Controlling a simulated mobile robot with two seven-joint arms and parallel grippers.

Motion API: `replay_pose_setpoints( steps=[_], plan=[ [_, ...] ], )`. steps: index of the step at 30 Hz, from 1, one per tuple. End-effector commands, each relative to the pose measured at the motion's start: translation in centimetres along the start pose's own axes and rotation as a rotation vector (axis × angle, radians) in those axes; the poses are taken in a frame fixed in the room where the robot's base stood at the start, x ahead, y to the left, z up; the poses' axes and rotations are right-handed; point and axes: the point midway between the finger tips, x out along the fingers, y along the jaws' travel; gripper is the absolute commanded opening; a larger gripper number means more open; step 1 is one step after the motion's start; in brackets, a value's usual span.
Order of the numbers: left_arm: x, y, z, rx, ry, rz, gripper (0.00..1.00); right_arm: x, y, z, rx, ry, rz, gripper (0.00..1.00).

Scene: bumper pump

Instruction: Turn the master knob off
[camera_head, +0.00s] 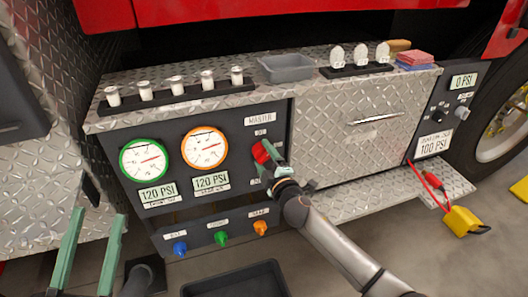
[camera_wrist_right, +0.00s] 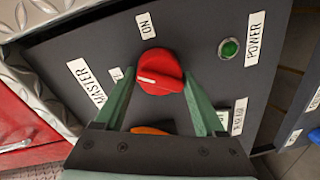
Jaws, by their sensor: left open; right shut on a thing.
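The red master knob (camera_head: 262,151) is on the dark panel under the MASTER label (camera_head: 260,120). In the right wrist view the knob (camera_wrist_right: 160,72) shows a white pointer mark facing left, toward a small label partly hidden by a finger. The ON label (camera_wrist_right: 146,25) is above the knob. My right gripper (camera_wrist_right: 158,78) has one green finger on each side of the knob and is shut on it. In the head view my right gripper (camera_head: 268,158) covers part of the panel there. My left gripper (camera_head: 96,217) is open and empty at the lower left, away from the panel.
Two gauges (camera_head: 144,159) are left of the knob, each above a 120 PSI readout. Blue, green and orange knobs (camera_head: 222,238) are below. A black bin (camera_head: 235,280) sits in front on the floor.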

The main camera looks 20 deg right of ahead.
Motion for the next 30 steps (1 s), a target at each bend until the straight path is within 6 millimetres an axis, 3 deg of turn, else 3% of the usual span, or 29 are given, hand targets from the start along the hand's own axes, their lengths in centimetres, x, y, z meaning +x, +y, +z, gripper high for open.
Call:
replay_pose_setpoints(
  steps=[1,6,15,30],
  plan=[
    [0.0,0.0,1.0,-0.016,-0.049,-0.003,0.50,0.1,0.9,0.2,-0.046,-0.010,0.010,0.16],
    [-0.7,0.4,4.5,-0.059,-0.197,-0.008,0.50,0.2,0.8,0.1,-0.207,-0.022,0.007,0.16],
    [-2.5,1.1,8.8,-0.114,-0.386,-0.009,0.50,0.2,0.7,0.1,-0.448,-0.043,0.003,0.16],
    [-4.0,1.9,11.6,-0.151,-0.511,-0.008,0.50,0.2,0.6,0.0,-0.629,-0.055,0.001,0.16]
  ],
)
